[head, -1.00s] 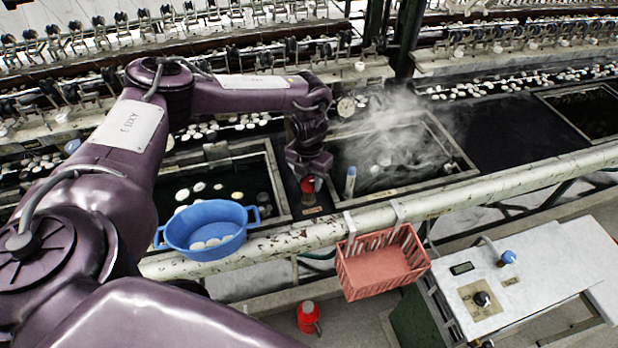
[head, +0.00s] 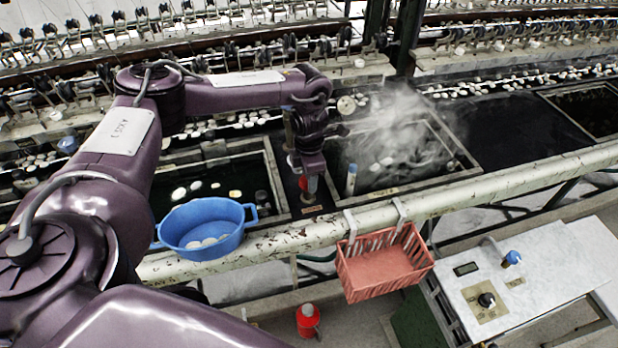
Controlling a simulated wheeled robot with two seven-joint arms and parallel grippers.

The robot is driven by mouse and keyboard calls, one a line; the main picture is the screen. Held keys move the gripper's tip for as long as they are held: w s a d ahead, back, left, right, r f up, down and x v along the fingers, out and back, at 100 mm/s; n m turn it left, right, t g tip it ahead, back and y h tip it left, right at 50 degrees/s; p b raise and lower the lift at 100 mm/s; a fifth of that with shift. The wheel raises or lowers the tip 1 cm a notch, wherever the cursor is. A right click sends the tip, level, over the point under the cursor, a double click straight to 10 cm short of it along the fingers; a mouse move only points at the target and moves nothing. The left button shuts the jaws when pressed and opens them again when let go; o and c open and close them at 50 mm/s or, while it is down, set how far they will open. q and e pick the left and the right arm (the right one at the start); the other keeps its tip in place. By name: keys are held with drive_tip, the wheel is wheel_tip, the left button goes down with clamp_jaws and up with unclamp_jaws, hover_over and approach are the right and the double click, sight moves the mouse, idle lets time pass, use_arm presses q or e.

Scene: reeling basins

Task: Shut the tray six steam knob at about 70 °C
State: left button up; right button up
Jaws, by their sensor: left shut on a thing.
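My left gripper (head: 309,178) reaches down from above and is shut on a red knob (head: 305,186) between two basins. The knob is mostly hidden by the fingers. Just right of it is the steaming tray (head: 443,170), a dark water basin with white cocoons and steam over it. A thermometer-like stick with a blue top (head: 351,180) stands upright at its left edge. A round pale dial (head: 346,106) sits behind the basin; its reading is too small to tell. My right gripper is not in view.
A blue bowl (head: 203,245) with cocoons sits left of the gripper by the pale pipe rail (head: 480,197). A red basket (head: 384,272) hangs from the rail. A red canister (head: 308,319) stands on the floor. A white bench (head: 550,262) is at right.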

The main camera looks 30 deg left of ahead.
use_arm(q)
drive_tip(key=shift+w+r+m, duration=0.1)
drive_tip(key=shift+m, duration=0.5)
drive_tip(key=o, duration=1)
drive_tip(key=shift+c, duration=0.2)
wheel_tip(320, 180, up, 7)
drive_tip(key=shift+f+b, duration=0.1)
drive_tip(key=shift+b, duration=0.4)
drive_tip(key=shift+r, duration=0.45)
